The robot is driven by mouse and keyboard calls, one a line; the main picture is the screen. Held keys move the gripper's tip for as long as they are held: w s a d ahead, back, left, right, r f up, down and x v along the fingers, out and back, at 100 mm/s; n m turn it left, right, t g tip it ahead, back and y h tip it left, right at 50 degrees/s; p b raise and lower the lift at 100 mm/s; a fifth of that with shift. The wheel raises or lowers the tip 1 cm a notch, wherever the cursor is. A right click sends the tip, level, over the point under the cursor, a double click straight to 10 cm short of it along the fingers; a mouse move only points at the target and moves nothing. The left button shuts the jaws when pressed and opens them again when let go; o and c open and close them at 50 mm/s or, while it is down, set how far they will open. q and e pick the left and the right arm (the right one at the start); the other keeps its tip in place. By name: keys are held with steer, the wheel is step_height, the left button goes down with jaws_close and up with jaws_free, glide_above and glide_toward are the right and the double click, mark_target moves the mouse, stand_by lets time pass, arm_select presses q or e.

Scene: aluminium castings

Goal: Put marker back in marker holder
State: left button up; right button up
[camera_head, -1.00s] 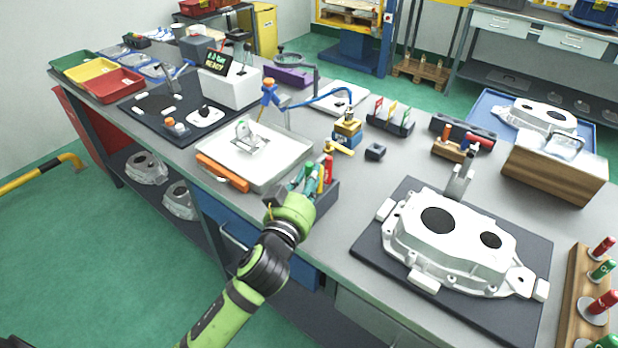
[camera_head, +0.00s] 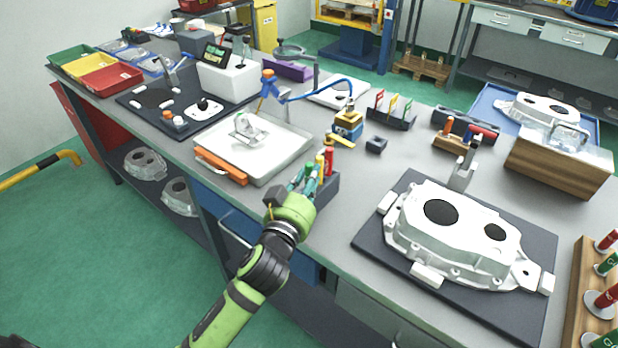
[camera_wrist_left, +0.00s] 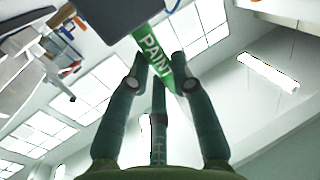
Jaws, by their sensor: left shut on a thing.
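The marker holder (camera_head: 329,188) is a dark grey box near the table's front edge. A red marker (camera_head: 329,158) and a yellow marker (camera_head: 320,170) stand upright in it. My left gripper (camera_head: 304,178) is at the holder's left side, shut on a green marker with the word PAINT on it. In the left wrist view the green marker (camera_wrist_left: 153,50) lies between the fingertips of the gripper (camera_wrist_left: 159,75). Its upper part passes by a dark block (camera_wrist_left: 105,22), which looks like the holder. From the head, the fingers mostly hide the green marker, so I cannot tell whether it is in a slot.
A white tray (camera_head: 282,155) with an orange-handled tool lies left of the holder. A yellow device (camera_head: 347,127) and a small dark block (camera_head: 376,145) stand behind it. A large casting (camera_head: 455,238) on a dark mat is to the right.

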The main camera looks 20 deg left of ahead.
arm_select(q)
steer(key=shift+f, duration=0.3)
steer(key=o, duration=1)
steer(key=shift+r, duration=0.1)
steer(key=s, duration=1.2)
steer(key=shift+a, duration=0.15)
